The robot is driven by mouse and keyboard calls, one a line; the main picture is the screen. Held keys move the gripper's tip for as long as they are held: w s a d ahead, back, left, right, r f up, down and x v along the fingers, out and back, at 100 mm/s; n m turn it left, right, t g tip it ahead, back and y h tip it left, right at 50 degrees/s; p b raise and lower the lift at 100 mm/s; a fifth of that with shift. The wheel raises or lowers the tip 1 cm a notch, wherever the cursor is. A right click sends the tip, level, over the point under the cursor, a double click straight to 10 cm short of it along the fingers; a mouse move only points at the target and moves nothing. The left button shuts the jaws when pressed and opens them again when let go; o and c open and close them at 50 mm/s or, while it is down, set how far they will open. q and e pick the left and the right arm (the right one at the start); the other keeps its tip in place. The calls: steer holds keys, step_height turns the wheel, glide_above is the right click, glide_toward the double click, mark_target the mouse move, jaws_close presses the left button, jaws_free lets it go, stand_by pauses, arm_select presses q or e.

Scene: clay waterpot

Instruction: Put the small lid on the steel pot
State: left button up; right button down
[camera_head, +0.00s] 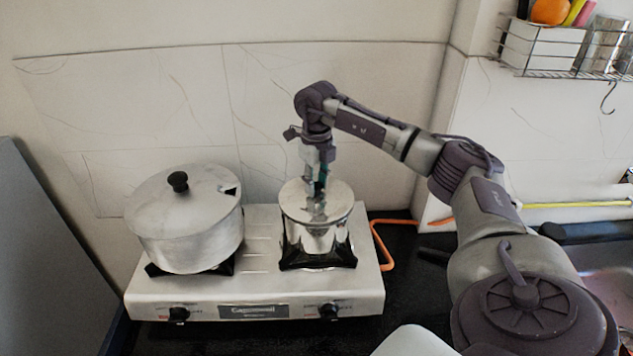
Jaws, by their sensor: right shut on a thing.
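The small lid (334,206) is a round, flat steel disc that lies over the mouth of the steel pot. The steel pot (313,240) is shiny and stands on the right burner of the stove. My right gripper (317,193) points down from above and is shut on the middle of the lid, where its fingers hide the lid's knob. The lid looks level and covers the pot's top; I cannot tell whether it rests fully on the rim. My left gripper is not in view.
A larger pot (190,243) with its own black-knobbed lid (160,205) stands on the left burner. Both pots are on a white two-burner stove (262,290). An orange hose (386,262) runs at the stove's right. A wire rack (545,73) hangs at upper right.

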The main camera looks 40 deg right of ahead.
steer(key=shift+f, duration=0.4)
arm_select(q)
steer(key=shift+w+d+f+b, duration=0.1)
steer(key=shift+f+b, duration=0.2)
steer(key=shift+b, duration=0.05)
arm_select(e)
steer(key=shift+f, duration=0.2)
steer(key=shift+s+f, duration=0.1)
steer(key=shift+f, duration=0.2)
steer(key=c, duration=1.2)
jaws_free()
steer(key=o, duration=0.4)
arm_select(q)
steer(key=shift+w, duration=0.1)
arm_select(e)
steer(key=shift+o, duration=0.2)
